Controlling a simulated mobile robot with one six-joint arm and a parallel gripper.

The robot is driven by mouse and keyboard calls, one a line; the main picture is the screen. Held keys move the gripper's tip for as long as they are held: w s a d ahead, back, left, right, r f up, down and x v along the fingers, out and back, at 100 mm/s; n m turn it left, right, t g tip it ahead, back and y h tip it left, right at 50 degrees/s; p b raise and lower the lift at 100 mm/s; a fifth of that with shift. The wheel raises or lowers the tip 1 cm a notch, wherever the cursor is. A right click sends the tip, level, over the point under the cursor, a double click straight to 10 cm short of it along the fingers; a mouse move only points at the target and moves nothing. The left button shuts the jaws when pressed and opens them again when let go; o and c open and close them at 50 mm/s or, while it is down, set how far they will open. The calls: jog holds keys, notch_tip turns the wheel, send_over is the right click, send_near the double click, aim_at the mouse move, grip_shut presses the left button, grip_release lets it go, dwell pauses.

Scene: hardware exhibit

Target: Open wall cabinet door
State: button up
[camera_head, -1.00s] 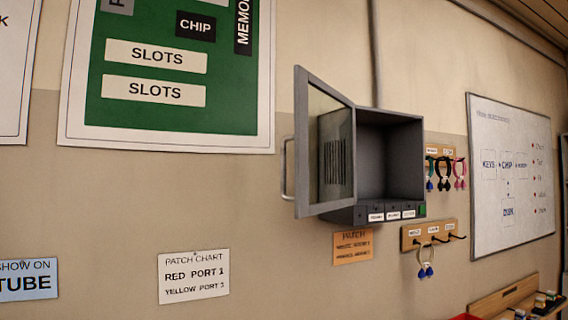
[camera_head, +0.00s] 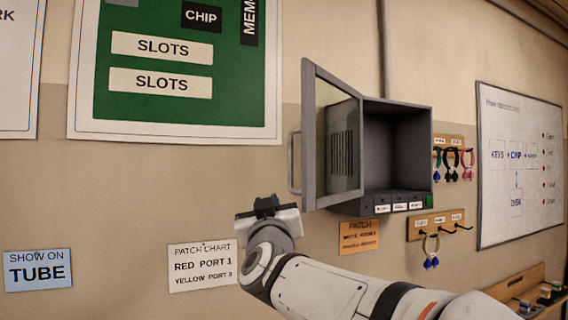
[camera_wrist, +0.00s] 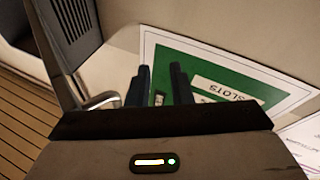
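The grey wall cabinet (camera_head: 398,150) has its glass-paned door (camera_head: 312,140) standing well open, swung out to the left, and its inside shows. The door's bar handle (camera_head: 292,164) is on the door's free edge. My gripper (camera_head: 266,204) is just below and left of the handle, apart from it in the picture. In the wrist view, its two dark fingers (camera_wrist: 160,88) are spread with a gap between them. The grey handle (camera_wrist: 98,102) shows left of the fingers, not between them. The door edge (camera_wrist: 56,60) is further left.
Key hooks (camera_head: 452,158) with coloured tags hang right of the cabinet. A whiteboard (camera_head: 520,165) is further right. A green poster (camera_head: 180,85) and a patch chart (camera_head: 202,266) are flat on the wall to the left. The wall around my gripper is otherwise clear.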

aim_at(290, 155)
jog(key=s+r+m+g+h+p, duration=0.1)
jog(key=s+r+m+g+h, duration=0.2)
jog(key=m+h, duration=0.45)
jog(key=s+r+m+g+h, duration=0.1)
jog(key=r+m+g+h, duration=0.35)
jog(key=h, duration=0.65)
jog(key=shift+m+t, duration=0.4)
jog(key=shift+t, duration=0.25)
jog(key=p+x, duration=0.2)
jog(key=x, duration=0.4)
jog(key=shift+w+d+p, duration=0.2)
jog(key=shift+d+p, duration=0.15)
jog(key=shift+d, duration=0.05)
jog(key=shift+y, duration=0.25)
grip_shut()
